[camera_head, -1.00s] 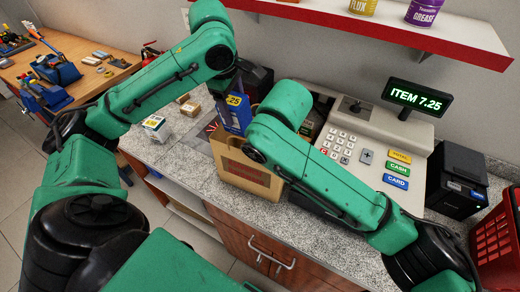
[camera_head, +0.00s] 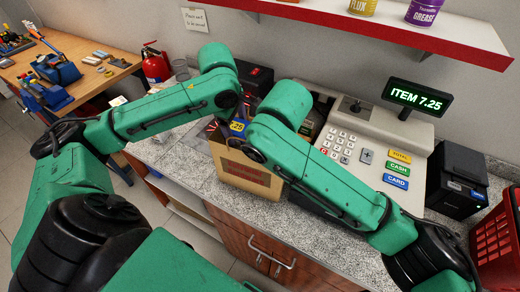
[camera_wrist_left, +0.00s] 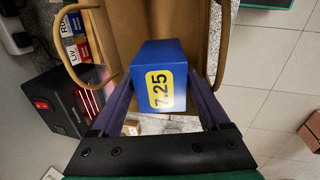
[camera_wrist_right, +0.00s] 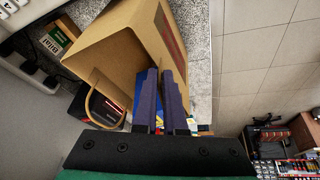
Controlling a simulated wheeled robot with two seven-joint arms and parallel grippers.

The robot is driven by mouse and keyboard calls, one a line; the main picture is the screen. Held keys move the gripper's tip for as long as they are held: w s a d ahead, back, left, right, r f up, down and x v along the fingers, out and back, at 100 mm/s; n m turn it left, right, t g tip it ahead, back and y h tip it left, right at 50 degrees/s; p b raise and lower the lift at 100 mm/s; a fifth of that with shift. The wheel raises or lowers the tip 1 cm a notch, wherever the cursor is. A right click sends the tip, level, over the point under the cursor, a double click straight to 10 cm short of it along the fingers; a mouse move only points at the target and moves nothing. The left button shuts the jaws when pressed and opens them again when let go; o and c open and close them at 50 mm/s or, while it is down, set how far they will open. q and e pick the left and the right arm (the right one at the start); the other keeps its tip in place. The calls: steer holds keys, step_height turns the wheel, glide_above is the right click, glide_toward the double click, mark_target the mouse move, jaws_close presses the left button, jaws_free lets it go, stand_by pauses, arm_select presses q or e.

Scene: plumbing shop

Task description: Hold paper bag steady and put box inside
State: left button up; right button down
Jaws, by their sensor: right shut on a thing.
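The brown paper bag (camera_head: 245,171) stands upright on the counter, its mouth and handles showing in the left wrist view (camera_wrist_left: 165,22). The blue box (camera_wrist_left: 158,80) with a yellow 7.25 label sits in the bag's mouth; its label also shows in the head view (camera_head: 237,127). My left gripper (camera_wrist_left: 160,85) has one finger on each side of the box; whether both press on it is unclear. My right gripper (camera_wrist_right: 161,88) is shut on the bag's upper wall. Its fingertips are mostly hidden by my arm in the head view.
A cash register (camera_head: 375,150) and a black printer (camera_head: 457,180) stand right of the bag. A shelf (camera_head: 380,30) overhangs the counter. A red extinguisher (camera_head: 156,66) stands behind my left arm.

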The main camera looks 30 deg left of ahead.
arm_select(q)
steer(key=shift+s, duration=0.1)
arm_select(e)
steer(key=shift+w, duration=0.1)
arm_select(q)
steer(key=v, duration=1.2)
steer(key=shift+d, duration=0.1)
arm_select(e)
steer(key=c, duration=0.9)
jaws_free()
